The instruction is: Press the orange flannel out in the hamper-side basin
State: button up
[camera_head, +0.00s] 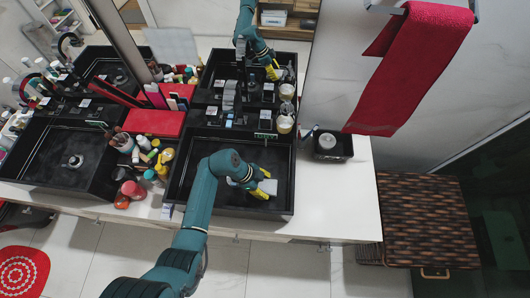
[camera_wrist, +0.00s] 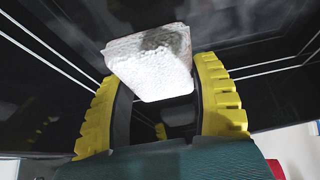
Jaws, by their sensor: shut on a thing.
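The hamper-side basin (camera_head: 207,205) is the black rectangular sink on the right, beside the woven brown hamper (camera_head: 425,215). My gripper (camera_head: 266,184) reaches into its right part with yellow fingers pointing down. The fingers are shut on a white, rough-textured cloth-like piece (camera_head: 270,187). In the wrist view my gripper (camera_wrist: 163,75) has this piece (camera_wrist: 155,75) between its fingertips. It has a grey patch and a faint pinkish edge. I cannot tell whether it touches the basin floor. I see no plainly orange flannel in either view.
A second black basin (camera_head: 62,160) lies left. Bottles and jars (camera_head: 145,160) crowd the counter between the basins. A red towel (camera_head: 415,65) hangs at the upper right. A small black tray (camera_head: 329,147) stands right of the basin. The counter's front right (camera_head: 340,205) is clear.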

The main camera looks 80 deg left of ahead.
aim_at(264, 189)
jog(key=shift+f+b, duration=1.05)
jog(key=shift+f, duration=1.1)
jog(key=shift+c, duration=0.3)
jog(key=shift+r, duration=0.1)
jog(key=shift+s, duration=0.15)
jog(key=shift+s+a, duration=0.2)
jog(key=shift+s, duration=0.3)
jog(key=shift+s+a, duration=0.15)
jog(key=shift+s, duration=0.35)
